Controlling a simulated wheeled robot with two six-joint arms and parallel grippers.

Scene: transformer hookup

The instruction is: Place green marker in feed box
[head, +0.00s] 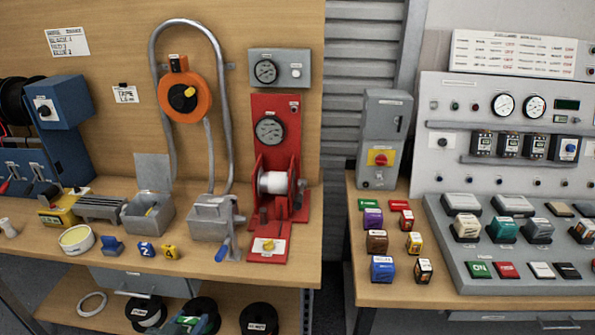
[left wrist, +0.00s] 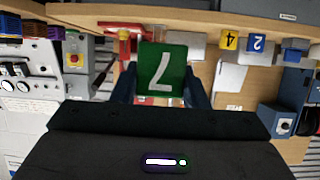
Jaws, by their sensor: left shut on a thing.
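The green marker (left wrist: 162,68), a square block with a white 7 upside down in the picture, is between the dark fingers of my left gripper (left wrist: 162,90) in the left wrist view. The gripper is shut on it. In the head view only a small green and blue patch shows at the bottom edge, among black spools; I cannot clearly make out the gripper there. My right gripper is not in view.
Blue marker 2 (head: 146,249) and yellow marker 4 (head: 169,252) stand near the bench front, beside a small blue block (head: 112,246). A grey vise (head: 211,218) and red press (head: 275,190) stand to the right. Several coloured blocks sit on the right bench.

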